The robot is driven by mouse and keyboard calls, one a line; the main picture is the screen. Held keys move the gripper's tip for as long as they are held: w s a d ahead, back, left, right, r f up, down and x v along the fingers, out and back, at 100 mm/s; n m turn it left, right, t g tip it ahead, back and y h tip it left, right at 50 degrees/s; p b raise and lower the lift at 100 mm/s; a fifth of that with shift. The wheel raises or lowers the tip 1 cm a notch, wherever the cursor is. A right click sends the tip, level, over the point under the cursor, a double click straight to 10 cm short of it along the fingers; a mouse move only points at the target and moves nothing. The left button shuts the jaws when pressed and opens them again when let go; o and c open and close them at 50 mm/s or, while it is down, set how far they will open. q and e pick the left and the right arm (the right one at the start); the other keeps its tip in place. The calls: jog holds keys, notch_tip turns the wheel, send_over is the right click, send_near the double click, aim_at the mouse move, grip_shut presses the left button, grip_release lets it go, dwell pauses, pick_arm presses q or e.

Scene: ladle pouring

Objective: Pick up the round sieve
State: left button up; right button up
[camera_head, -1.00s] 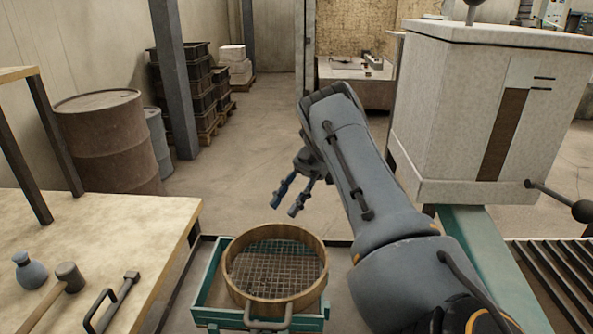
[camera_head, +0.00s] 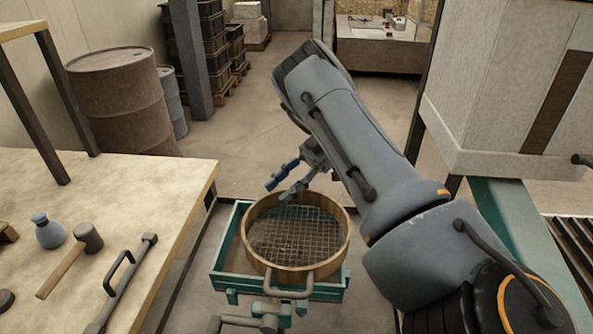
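The round sieve (camera_head: 297,275) has a wooden rim, a wire mesh and a loop handle at its front. It rests level on a green cart or tray frame (camera_head: 226,262) in the lower middle of the head view. My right gripper (camera_head: 276,192) hangs above the sieve's far left rim, its two fingers apart with nothing between them. It appears to be clear of the rim, though the exact height is hard to tell. My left gripper does not show clearly.
A wooden table at left (camera_head: 140,185) carries a mallet (camera_head: 68,260), a small blue-grey bottle (camera_head: 48,231) and a dark handled bar (camera_head: 125,285). A large pale box (camera_head: 480,95) stands at right. Drums stand behind the table.

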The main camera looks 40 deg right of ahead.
aim_at(272, 194)
jog(key=x, duration=0.4)
jog(key=shift+w+a+f+p, duration=0.1)
jog(key=shift+w+a+p, duration=0.05)
jog(key=shift+w+p, duration=0.2)
grip_shut()
